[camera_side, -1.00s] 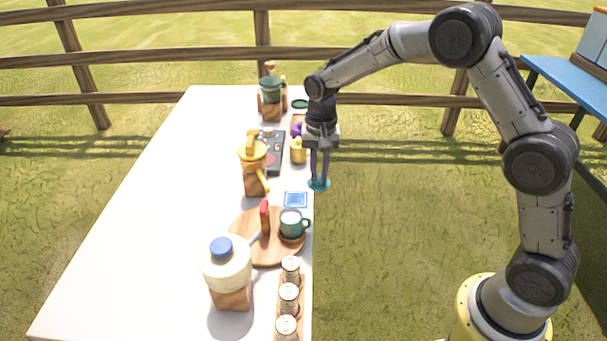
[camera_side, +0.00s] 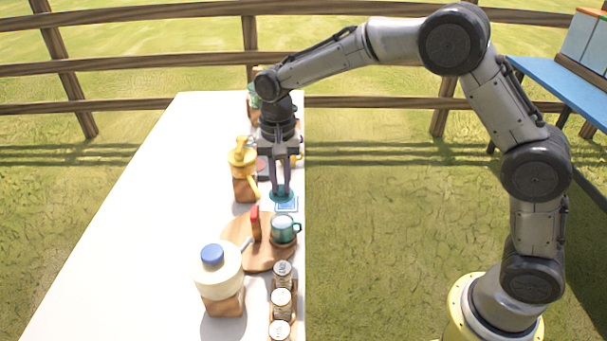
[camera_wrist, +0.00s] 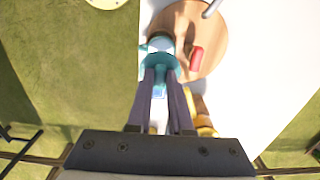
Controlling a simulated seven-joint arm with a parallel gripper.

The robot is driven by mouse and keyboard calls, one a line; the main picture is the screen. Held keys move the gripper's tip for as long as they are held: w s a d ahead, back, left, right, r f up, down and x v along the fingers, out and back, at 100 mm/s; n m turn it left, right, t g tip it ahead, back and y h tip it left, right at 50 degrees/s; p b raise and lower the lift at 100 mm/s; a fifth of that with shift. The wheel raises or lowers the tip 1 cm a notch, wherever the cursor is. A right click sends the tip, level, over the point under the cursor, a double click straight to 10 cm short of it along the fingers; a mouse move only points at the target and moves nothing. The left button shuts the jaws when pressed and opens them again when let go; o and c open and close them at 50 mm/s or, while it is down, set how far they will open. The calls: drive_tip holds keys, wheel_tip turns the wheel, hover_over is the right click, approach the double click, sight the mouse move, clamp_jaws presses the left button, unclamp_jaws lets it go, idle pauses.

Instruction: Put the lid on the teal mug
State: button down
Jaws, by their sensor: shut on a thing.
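The teal mug (camera_side: 283,231) stands upright on a round wooden board near the table's right edge, its handle to the right. It also shows in the wrist view (camera_wrist: 160,43), just beyond the lid and partly covered by it. My gripper (camera_side: 280,188) is shut on the teal lid (camera_side: 281,196) and holds it level above the table, over the blue-and-white tile. In the wrist view the lid (camera_wrist: 159,61) is between my fingertips (camera_wrist: 161,72). The mug's opening looks uncovered in the side view.
The wooden board (camera_side: 237,233) also bears a red-topped item (camera_side: 254,222) left of the mug. A yellow-lidded grinder (camera_side: 244,170), a cream jar with a blue knob (camera_side: 219,275) and a rack of small jars (camera_side: 281,298) stand nearby. The blue-and-white tile (camera_side: 287,207) lies below the lid.

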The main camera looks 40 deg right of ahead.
sight(280, 197)
drive_tip(key=shift+s+a+f, duration=0.1)
drive_tip(key=shift+a+f, duration=0.05)
drive_tip(key=shift+a, duration=0.1)
drive_tip(key=shift+f, duration=3.1)
drive_tip(key=shift+f, duration=0.15)
drive_tip(key=shift+c, duration=1.3)
unclamp_jaws()
drive_tip(key=shift+r, duration=3.5)
